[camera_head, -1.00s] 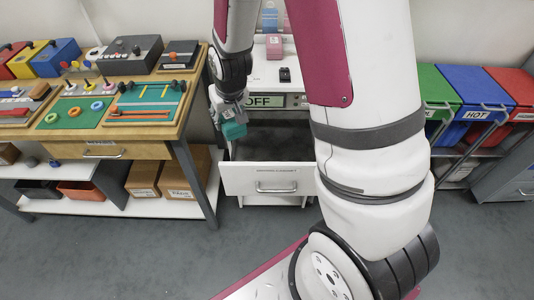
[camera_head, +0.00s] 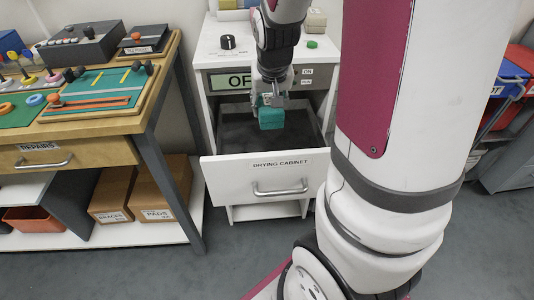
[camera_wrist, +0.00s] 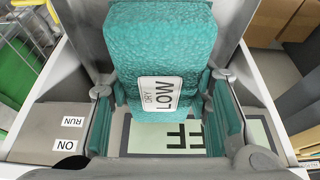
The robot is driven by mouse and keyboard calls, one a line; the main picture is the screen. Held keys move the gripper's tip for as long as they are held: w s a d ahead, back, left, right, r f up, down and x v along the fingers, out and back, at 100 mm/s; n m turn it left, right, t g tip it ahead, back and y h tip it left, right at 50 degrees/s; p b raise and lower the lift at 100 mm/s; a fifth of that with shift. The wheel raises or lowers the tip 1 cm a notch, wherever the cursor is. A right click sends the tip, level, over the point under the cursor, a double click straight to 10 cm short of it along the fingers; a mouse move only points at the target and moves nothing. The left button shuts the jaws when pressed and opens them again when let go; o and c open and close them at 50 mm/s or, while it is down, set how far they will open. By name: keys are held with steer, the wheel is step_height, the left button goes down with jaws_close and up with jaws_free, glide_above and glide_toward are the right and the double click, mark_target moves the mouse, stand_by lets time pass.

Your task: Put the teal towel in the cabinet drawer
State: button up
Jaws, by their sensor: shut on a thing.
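The teal towel (camera_head: 271,118) is a folded block held in my gripper (camera_head: 270,100), above the open drawer. In the wrist view the towel (camera_wrist: 162,45) carries a white label reading "DRY LOW" and sits between the two fingers (camera_wrist: 165,100). The drawer (camera_head: 255,175) of the white drying cabinet is pulled out, and its dark grey inside looks empty where visible. The towel appears over the drawer's middle; its exact height above the floor of the drawer is hard to tell.
The cabinet top (camera_head: 245,38) bears a black knob (camera_head: 228,42) and a green button (camera_head: 312,44). Its front has an "OFF" display (camera_head: 232,81). A repairs bench (camera_head: 85,150) stands to the left. Blue and red bins (camera_head: 500,88) stand to the right.

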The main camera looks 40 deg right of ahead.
steer(key=shift+s+d+f+b, duration=0.25)
steer(key=shift+d+f+b, duration=0.1)
steer(key=shift+f+b, duration=0.1)
steer(key=b, duration=0.6)
glide_toward(272, 146)
steer(key=f, duration=0.4)
steer(key=shift+s+a+f, duration=0.15)
steer(key=shift+a+f, duration=0.15)
steer(key=shift+a, duration=0.1)
steer(key=w, duration=0.1)
steer(key=w+d, duration=0.2)
steer(key=shift+w+d+r, duration=0.1)
steer(key=shift+w+r, duration=0.1)
steer(key=shift+r, duration=0.1)
steer(key=w+d, duration=0.1)
steer(key=w+d+b, duration=0.1)
steer(key=w, duration=0.1)
steer(key=shift+d, duration=0.1)
steer(key=shift+w+d+f+b, duration=0.1)
steer(key=shift+w+f+b, duration=0.1)
steer(key=shift+f+b, duration=0.2)
steer(key=shift+f, duration=0.15)
